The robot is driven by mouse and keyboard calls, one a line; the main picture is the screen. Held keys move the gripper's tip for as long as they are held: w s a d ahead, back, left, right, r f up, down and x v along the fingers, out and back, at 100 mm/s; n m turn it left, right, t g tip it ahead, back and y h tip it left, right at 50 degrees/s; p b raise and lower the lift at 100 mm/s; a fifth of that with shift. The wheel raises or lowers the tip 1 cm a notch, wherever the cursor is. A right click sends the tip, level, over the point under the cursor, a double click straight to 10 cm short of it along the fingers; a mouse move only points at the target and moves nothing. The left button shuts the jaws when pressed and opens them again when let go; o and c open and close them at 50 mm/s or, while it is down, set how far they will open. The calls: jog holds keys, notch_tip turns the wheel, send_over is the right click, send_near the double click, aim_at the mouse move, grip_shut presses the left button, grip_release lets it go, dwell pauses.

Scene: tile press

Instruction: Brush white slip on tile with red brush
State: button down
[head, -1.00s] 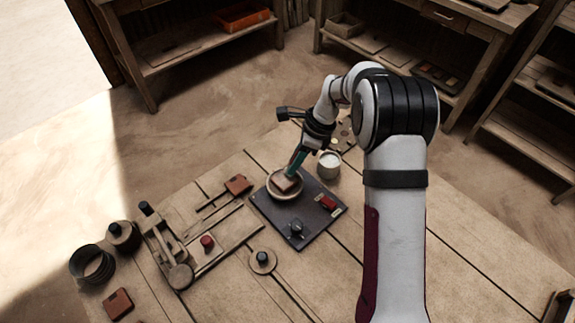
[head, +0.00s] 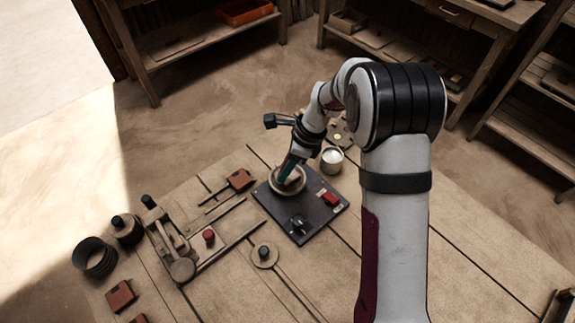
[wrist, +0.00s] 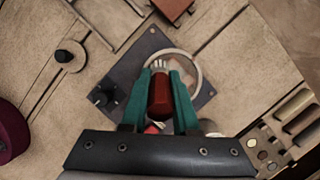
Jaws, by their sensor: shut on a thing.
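My gripper (wrist: 160,78) has teal fingers shut on the red brush (wrist: 160,97), whose pale bristles point away from me in the wrist view. In the head view my gripper (head: 287,171) is low over the round dish (head: 275,189) on the dark board. The tile (wrist: 181,68) shows as a pinkish patch inside the dish's pale rim (wrist: 195,66), partly hidden by the brush and a finger. I cannot tell whether the bristles touch it. The cup of white slip (head: 332,158) stands just right of the dish in the head view.
The dark board (head: 315,222) carries a red block (head: 331,199) and a dark knob (head: 298,222). A wooden press (head: 172,248) stands left, with reddish tiles (head: 241,179) nearby. The table's front middle is mostly clear.

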jog(key=shift+w+d, duration=1.9)
notch_tip(320, 180, up, 8)
